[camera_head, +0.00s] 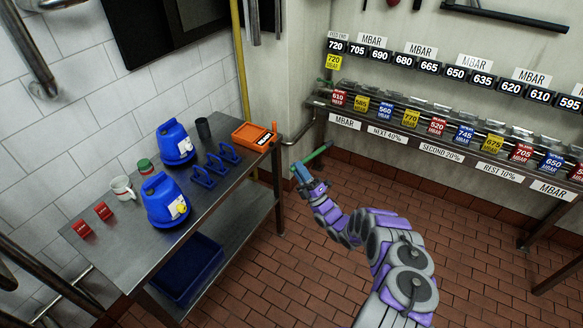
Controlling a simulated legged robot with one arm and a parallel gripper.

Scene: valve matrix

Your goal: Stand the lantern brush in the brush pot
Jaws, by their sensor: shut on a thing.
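A thin green stick-like thing (318,152), probably the lantern brush, is in my gripper (301,172). My gripper is shut on it, off the table's right end and above the brick floor. The stick slants up to the right; its bristles cannot be made out. A small dark cup (203,129), probably the brush pot, stands upright at the back of the steel table, left of my gripper and well apart from it. The inside of the cup is too small to see.
The steel table (115,240) also holds two blue lanterns (165,200), several blue stands (203,178), an orange box (254,136), a white mug (122,188), a green-topped jar (145,166) and two red blocks (103,211). A yellow pipe (240,60) rises behind. A labelled rack (440,125) stands right.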

